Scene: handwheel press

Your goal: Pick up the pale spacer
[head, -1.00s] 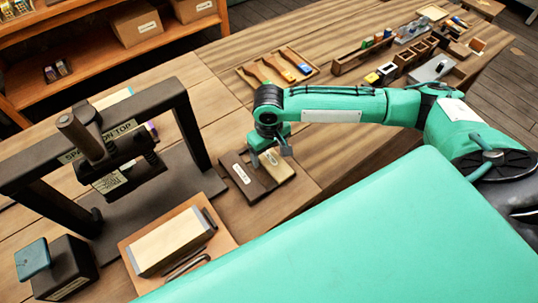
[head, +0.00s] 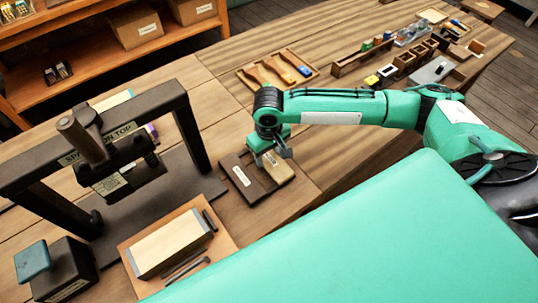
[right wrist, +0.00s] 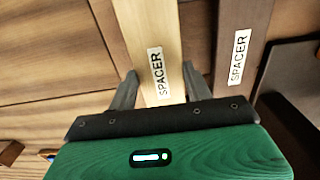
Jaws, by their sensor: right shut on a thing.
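The pale spacer (head: 281,171) is a light wooden bar with a white label, beside the dark spacer (head: 244,179) on the bench. In the right wrist view, the pale spacer (right wrist: 152,32) reads SPACER and runs between my two fingers. The dark spacer (right wrist: 243,30), also labelled SPACER, lies to its right, outside the fingers. My right gripper (head: 272,157) is shut on the pale spacer near one end; its fingers also show in the right wrist view (right wrist: 160,90). I cannot tell whether the spacer is clear of the bench. My left gripper is not in view.
The black press frame (head: 188,122) with its handwheel screw stands to the left. A board (head: 222,236) with a pale block (head: 166,246) lies in front of it. A tool tray (head: 250,85) lies behind. Bare bench lies right of the spacers.

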